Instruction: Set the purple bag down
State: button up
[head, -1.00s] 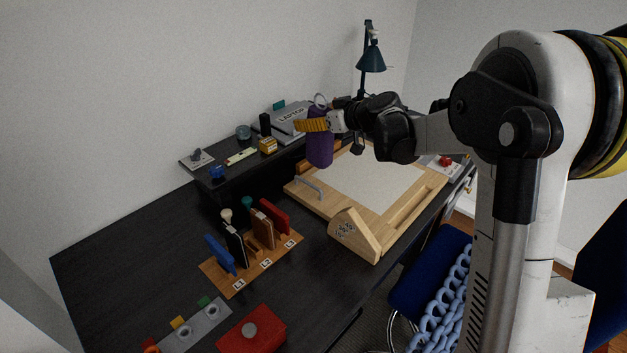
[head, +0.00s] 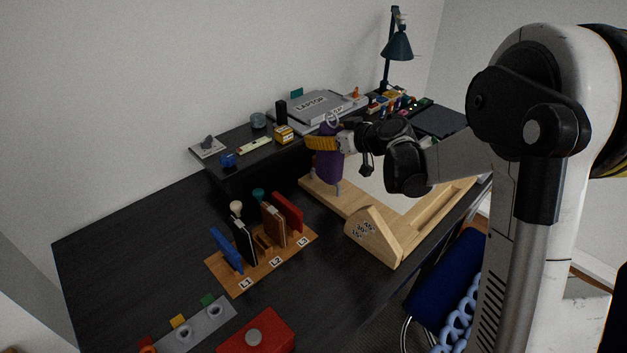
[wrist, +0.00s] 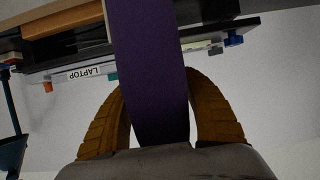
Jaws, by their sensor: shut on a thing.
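The purple bag (head: 328,167) hangs upright in my gripper (head: 322,143), with a pale ring-shaped handle on top. My gripper's orange-brown fingers are shut around its upper part. In the head view the bag is in front of the shelf edge and over the back left of the wooden drawing board (head: 350,203), overlapping it in the picture. I cannot tell how far its bottom is from the board. In the wrist view the bag (wrist: 148,60) fills the middle between both fingers and hides what lies behind it.
A raised shelf holds a laptop (head: 318,108), a yellow box (head: 283,134) and small items. A wooden rack (head: 233,279) with upright pieces stands at front left. A red box (head: 262,333) is nearer. The black desk (head: 130,250) is clear at left. A lamp (head: 397,47) stands behind.

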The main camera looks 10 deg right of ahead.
jog(key=s+a+f+b, duration=0.3)
jog(key=s+a+f, duration=0.1)
jog(key=f, duration=0.4)
jog(key=shift+s+a+f, duration=0.15)
jog(key=shift+s+a, duration=0.05)
jog(key=shift+s, duration=0.35)
jog(key=o, duration=1.4)
jog(key=shift+f, duration=0.15)
